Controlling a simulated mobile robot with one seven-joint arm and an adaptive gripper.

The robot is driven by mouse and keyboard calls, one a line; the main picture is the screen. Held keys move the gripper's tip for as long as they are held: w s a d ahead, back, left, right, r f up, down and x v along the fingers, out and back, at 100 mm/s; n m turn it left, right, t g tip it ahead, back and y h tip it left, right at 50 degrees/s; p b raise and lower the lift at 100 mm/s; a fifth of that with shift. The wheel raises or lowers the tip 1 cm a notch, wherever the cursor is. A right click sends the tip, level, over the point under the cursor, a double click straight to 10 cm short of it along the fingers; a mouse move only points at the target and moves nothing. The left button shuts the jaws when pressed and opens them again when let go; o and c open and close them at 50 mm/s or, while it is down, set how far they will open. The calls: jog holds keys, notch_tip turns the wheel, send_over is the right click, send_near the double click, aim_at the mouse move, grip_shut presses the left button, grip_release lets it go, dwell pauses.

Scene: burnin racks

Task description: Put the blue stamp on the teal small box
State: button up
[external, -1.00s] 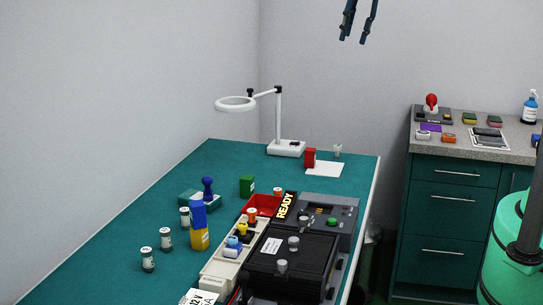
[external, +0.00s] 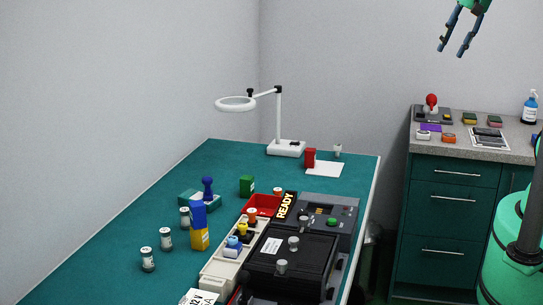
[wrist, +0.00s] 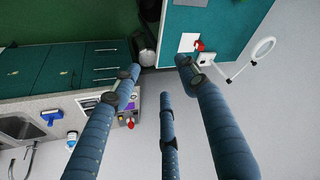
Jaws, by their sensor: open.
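The blue stamp (external: 207,186) stands upright at the teal small box (external: 187,197), on the left part of the green table in the external view. Its foot overlaps the box's right part in the picture; I cannot tell whether it rests on the box or just behind it. My gripper (external: 450,52) is open and empty, high in the air at the upper right, far from both. Its fingers also show in the wrist view (wrist: 157,68), with neither the stamp nor the box visible there.
White bottles (external: 166,239), a blue-and-yellow box (external: 200,237), a green box (external: 247,186) and a red bin (external: 272,204) crowd near the stamp. A magnifier lamp (external: 278,118) rises at the table's back. A grey-topped cabinet (external: 455,172) stands right.

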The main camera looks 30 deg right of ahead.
jog(key=s+d+f, duration=0.3)
jog(key=s+f, duration=0.1)
jog(key=s, duration=0.4)
jog(key=shift+s+d+f+m+t, duration=0.2)
jog(key=shift+s+f+m+t, duration=0.05)
jog(key=shift+s+m+t, duration=0.05)
notch_tip(320, 180, down, 3)
jog(key=b, duration=0.3)
jog(key=shift+f, duration=0.2)
